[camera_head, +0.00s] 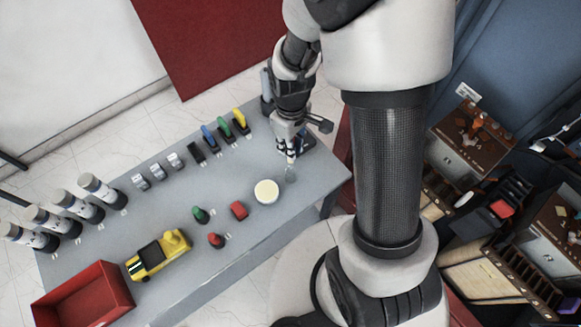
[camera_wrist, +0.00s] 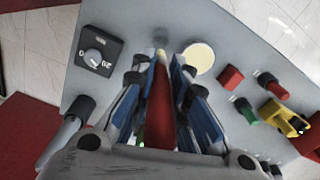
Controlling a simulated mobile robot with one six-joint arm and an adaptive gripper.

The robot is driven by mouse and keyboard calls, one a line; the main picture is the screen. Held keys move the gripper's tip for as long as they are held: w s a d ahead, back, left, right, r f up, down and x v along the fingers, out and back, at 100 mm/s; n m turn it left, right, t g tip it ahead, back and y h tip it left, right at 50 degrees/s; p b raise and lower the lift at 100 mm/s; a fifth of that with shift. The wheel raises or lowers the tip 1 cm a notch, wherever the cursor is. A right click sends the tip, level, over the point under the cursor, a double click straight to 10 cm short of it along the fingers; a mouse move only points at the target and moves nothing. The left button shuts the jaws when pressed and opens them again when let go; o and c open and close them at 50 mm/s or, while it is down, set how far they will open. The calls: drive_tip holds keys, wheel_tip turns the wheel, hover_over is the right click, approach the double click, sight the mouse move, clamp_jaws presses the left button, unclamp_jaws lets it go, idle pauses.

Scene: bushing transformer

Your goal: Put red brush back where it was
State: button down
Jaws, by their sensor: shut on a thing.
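My gripper (camera_head: 288,157) is over the far right part of the grey table. In the wrist view, my gripper (camera_wrist: 162,78) is shut on a red brush (camera_wrist: 158,108), whose long red handle runs between the blue-lined fingers. A pale tip shows beyond the fingertips. In the head view the brush is mostly hidden by the gripper. A row of brushes stands at the table's back edge: blue (camera_head: 209,137), green (camera_head: 224,128) and yellow (camera_head: 239,120). Left of the blue one is an empty black holder (camera_head: 197,153).
A round cream disc (camera_head: 266,191) lies close to my gripper. A black dial (camera_wrist: 97,57) is on the table. Several grey-white cylinders (camera_head: 103,191) stand at left.

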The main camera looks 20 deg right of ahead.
wheel_tip(320, 180, down, 11)
drive_tip(key=b, duration=0.2)
drive_tip(key=shift+r+b, duration=0.2)
drive_tip(key=shift+b, duration=0.1)
drive_tip(key=shift+f, duration=0.2)
drive_tip(key=c, duration=1.6)
unclamp_jaws()
drive_tip(key=shift+r, duration=0.1)
